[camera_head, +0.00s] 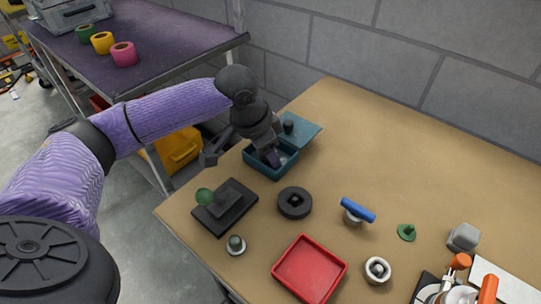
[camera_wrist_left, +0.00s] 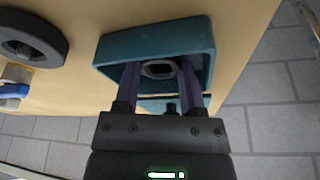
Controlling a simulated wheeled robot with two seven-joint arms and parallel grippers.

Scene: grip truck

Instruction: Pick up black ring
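A thick black ring (camera_head: 295,202) lies flat on the tan table, in front of the teal box (camera_head: 262,167). It also shows at the upper left of the left wrist view (camera_wrist_left: 30,40). My left gripper (camera_head: 272,158) points down into the teal box. In the left wrist view its two purple fingers (camera_wrist_left: 160,75) are apart, inside the box's walls. A small dark piece with an oval hole (camera_wrist_left: 158,69) shows between the fingertips; I see no clear contact with it. My right gripper is in neither view.
A black plate with a green knob (camera_head: 225,207) and a small grey-green knob (camera_head: 236,244) stand left of the ring. A red tray (camera_head: 309,269) is in front of it, a blue-handled piece (camera_head: 357,211) to its right. A wall runs behind the table.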

